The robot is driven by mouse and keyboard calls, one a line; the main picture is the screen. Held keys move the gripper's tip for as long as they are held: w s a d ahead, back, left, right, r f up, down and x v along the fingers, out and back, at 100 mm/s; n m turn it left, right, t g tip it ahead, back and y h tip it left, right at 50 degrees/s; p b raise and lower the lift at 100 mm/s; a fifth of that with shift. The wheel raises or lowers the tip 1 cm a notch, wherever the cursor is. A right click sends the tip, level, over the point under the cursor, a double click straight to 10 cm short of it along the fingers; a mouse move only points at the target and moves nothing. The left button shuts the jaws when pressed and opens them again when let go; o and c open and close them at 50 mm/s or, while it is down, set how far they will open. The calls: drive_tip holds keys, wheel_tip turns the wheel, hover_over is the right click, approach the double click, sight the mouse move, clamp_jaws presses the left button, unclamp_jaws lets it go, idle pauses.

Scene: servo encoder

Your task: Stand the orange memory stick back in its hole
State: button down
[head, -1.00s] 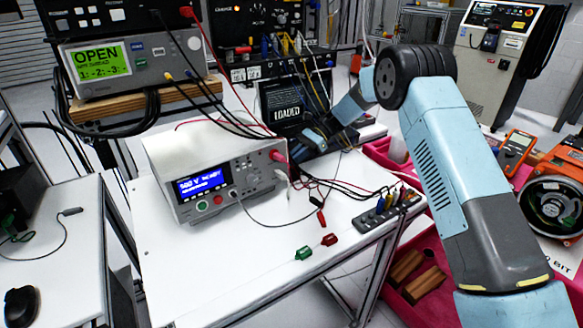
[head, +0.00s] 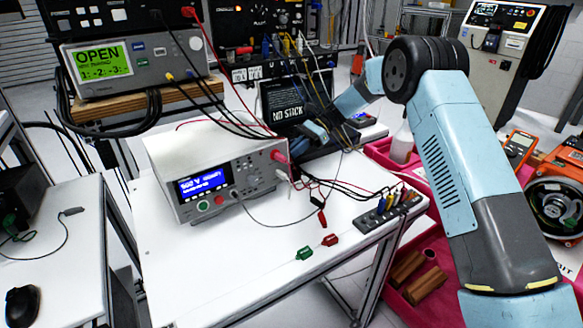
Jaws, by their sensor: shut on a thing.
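My gripper (head: 316,133) is at the end of my blue-grey arm, low in front of the dark unit with the display (head: 290,108) and behind the white tester. It is small and partly lost against dark parts. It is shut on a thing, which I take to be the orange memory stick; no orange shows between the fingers. The display reads "NO STICK". I cannot make out the stick's hole.
The white tester (head: 215,174) stands left of my gripper on the white table (head: 205,265). Cables loop close to my gripper. A terminal strip (head: 386,210) lies at the table's right edge, beside red trays (head: 445,250). The table's front is mostly clear.

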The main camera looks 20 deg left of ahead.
drive_tip(key=shift+r, duration=0.2)
drive_tip(key=shift+r, duration=0.85)
drive_tip(key=shift+w+a+r, duration=0.15)
drive_tip(key=shift+w+r, duration=0.05)
drive_tip(key=shift+w+a+f, duration=0.1)
drive_tip(key=shift+w+a, duration=0.9)
drive_tip(key=shift+a, duration=0.15)
drive_tip(key=shift+w+a+f, duration=0.25)
drive_tip(key=shift+a+f, duration=0.05)
drive_tip(key=shift+f, duration=1.05)
drive_tip(key=shift+f, duration=1.05)
drive_tip(key=c, duration=1.1)
unclamp_jaws()
